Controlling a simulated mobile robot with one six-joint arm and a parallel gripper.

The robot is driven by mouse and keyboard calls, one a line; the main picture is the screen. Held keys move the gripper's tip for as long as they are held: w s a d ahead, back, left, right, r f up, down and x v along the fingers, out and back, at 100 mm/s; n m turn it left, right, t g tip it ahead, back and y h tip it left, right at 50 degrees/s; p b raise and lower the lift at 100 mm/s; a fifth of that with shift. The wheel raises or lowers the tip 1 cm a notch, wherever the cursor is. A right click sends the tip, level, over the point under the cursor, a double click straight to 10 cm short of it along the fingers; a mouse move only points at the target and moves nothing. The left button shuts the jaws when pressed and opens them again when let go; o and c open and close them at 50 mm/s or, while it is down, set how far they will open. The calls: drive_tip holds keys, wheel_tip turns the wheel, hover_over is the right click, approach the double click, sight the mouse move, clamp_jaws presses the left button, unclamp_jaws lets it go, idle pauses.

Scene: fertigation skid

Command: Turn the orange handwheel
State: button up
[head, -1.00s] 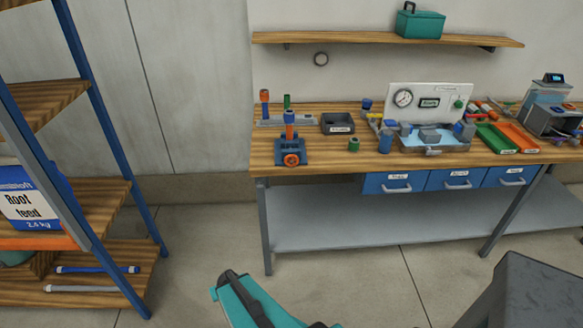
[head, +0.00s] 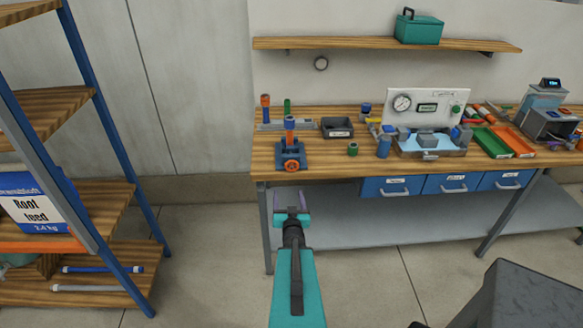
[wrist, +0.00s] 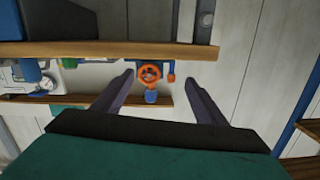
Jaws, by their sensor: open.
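The orange handwheel (head: 291,166) is on the front of a blue fixture (head: 288,153) near the left front edge of the workbench. In the wrist view the orange handwheel (wrist: 149,73) appears beyond my fingers, roughly between them. My gripper (head: 292,194) is in front of the bench, below and nearer than the wheel in the head view, and apart from it. In the wrist view my gripper (wrist: 158,88) has its two dark fingers spread with nothing between them.
The wooden workbench (head: 262,160) carries a dark bin (head: 337,134), a green cap (head: 352,149) and a gauge panel (head: 440,100). Blue drawers (head: 391,187) hang beneath. A shelf rack (head: 110,150) stands at left. The floor between rack and bench is open.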

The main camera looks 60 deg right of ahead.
drive_tip(key=r, duration=0.1)
drive_tip(key=s+d+r, duration=0.1)
drive_tip(key=s+h, duration=0.1)
drive_tip(key=shift+d+r, duration=0.3)
drive_tip(key=shift+r, duration=0.1)
drive_tip(key=shift+w+d+b, duration=0.15)
drive_tip(key=shift+b, duration=0.15)
drive_tip(key=b, duration=1.4)
approach(292, 166)
drive_tip(key=x, duration=0.3)
drive_tip(key=shift+w+d, duration=0.25)
drive_tip(key=shift+d, duration=0.25)
drive_tip(key=shift+p+x, duration=0.8)
drive_tip(key=shift+x, duration=1.55)
drive_tip(key=shift+f, duration=0.1)
drive_tip(key=c, duration=1)
